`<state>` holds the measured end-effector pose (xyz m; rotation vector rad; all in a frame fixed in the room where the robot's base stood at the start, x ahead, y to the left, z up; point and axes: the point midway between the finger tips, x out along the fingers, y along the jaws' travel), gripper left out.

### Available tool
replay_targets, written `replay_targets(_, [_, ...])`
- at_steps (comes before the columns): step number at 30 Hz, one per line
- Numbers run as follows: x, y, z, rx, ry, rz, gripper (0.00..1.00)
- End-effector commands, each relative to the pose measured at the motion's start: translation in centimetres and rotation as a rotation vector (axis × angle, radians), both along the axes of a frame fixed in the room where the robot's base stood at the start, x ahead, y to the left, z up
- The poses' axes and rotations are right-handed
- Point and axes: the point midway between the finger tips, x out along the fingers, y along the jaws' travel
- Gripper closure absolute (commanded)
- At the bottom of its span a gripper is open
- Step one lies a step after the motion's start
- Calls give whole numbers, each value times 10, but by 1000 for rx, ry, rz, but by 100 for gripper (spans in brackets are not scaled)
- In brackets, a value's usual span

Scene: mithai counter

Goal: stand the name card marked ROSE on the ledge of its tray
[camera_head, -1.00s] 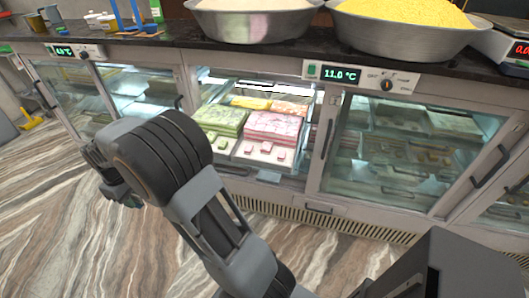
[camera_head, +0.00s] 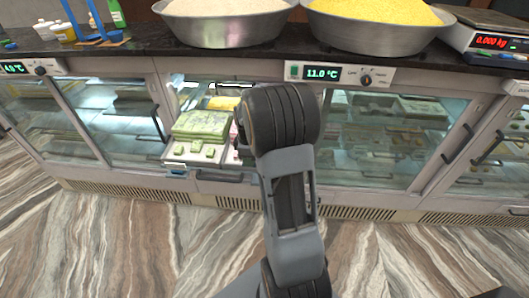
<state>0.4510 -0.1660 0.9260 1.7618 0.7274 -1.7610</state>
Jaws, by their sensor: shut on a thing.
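The open section of the display case (camera_head: 172,160) holds trays of sweets. Pink sweets (camera_head: 232,157) show only as a sliver to the right, mostly hidden behind my arm. Yellow sweets (camera_head: 222,103) sit farther back. I cannot make out the name card marked ROSE. My gripper is hidden behind my own arm, which crosses in front of the pink sweets.
Closed glass doors (camera_head: 385,140) flank the open section. On the dark counter (camera_head: 140,55) stand a bowl of pale powder (camera_head: 222,30), a bowl of yellow grains (camera_head: 375,36) and a scale (camera_head: 492,38). The marbled floor (camera_head: 110,235) in front is clear.

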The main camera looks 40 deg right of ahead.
Motion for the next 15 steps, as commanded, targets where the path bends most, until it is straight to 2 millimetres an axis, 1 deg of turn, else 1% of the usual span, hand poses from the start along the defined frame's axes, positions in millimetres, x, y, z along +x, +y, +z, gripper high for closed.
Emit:
replay_targets(1, [-8, -12, 3, 1, 2, 24, 90])
replay_targets(3, [-15, -24, 2, 1, 1, 66, 90])
replay_targets(6, [-23, -34, 0, 1, 1, 105, 90])
replay_targets(9, [-26, -38, -3, 1, 1, 124, 90])
replay_targets(15, [-26, -38, -11, 1, 1, 130, 90])
